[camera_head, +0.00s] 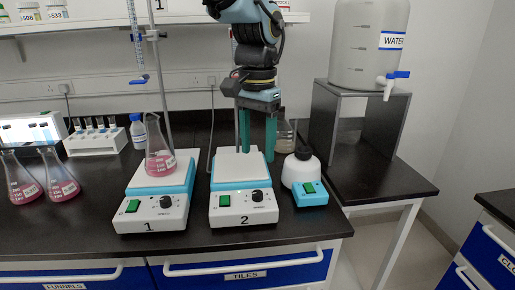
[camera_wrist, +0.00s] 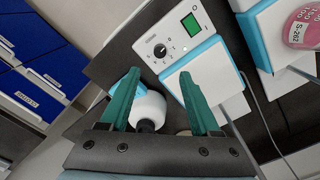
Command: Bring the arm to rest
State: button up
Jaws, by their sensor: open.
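My arm (camera_head: 255,40) comes down from the top of the picture. How far the fingertips are above the plate is hard to tell.
A flask of pink liquid (camera_head: 160,160) stands on stirrer 1 (camera_head: 150,213), left of my gripper. A small white and blue device (camera_head: 303,180) stands close on the right. A water tank (camera_head: 365,50) sits on a stand.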

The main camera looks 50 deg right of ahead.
dwell(0.3)
jog(key=w+a+f+n, duration=0.1)
jog(key=w+a+n, duration=0.1)
jog(key=w+a, duration=0.5)
jog(key=w+a+f+n, duration=0.2)
jog(key=w+a+n, duration=0.1)
jog(key=w+a, duration=0.4)
jog(key=w+a+f+n, duration=0.2)
jog(key=w+a+n, duration=0.1)
jog(key=w+a, duration=0.4)
jog(key=shift+a+f+t, duration=0.15)
jog(key=shift+a+t, duration=0.15)
jog(key=shift+a, duration=0.95)
jog(key=a+f+n, duration=0.2)
jog(key=a+n, duration=0.2)
jog(key=a, duration=0.7)
jog(key=s+a+f+n+t, duration=0.1)
jog(key=a+n, duration=0.3)
jog(key=a, duration=0.8)
jog(key=shift+a+f, duration=0.25)
jog(key=shift+f, duration=0.45)
